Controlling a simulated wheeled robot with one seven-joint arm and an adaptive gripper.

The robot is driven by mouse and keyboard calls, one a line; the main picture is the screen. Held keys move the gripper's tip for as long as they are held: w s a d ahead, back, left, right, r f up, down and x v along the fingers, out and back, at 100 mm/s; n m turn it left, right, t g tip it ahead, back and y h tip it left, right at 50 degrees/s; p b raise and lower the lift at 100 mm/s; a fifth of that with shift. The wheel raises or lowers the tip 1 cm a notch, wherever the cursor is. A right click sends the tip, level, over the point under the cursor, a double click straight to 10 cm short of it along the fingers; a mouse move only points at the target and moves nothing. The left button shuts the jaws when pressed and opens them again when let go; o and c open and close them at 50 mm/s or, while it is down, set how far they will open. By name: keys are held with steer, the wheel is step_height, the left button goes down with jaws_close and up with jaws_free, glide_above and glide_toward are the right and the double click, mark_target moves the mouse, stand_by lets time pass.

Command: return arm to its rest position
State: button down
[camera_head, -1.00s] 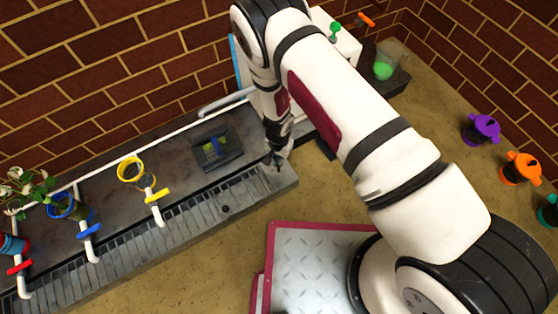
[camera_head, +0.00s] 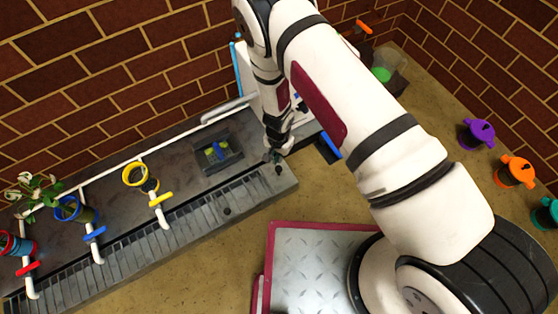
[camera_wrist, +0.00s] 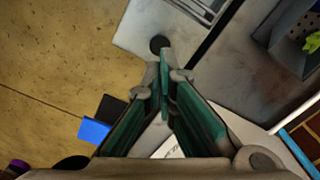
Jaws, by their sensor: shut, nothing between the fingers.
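My gripper (camera_head: 276,157) is above the right end of the grey counter (camera_head: 180,180) in the head view. In the wrist view my gripper (camera_wrist: 163,70) points down past the counter's edge, its teal-padded fingers together and nothing between them. My white arm reaches over from the lower right and hides part of the wall and the counter's far right end.
On the counter are a dark tray (camera_head: 216,152), a yellow-rimmed holder (camera_head: 140,177), a blue one (camera_head: 70,209) and a red one (camera_head: 15,243). A blue-edged object (camera_head: 331,146) is right of the gripper.

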step_height(320, 180, up, 2)
steer(key=shift+r+p, duration=0.25)
steer(key=shift+p, duration=0.35)
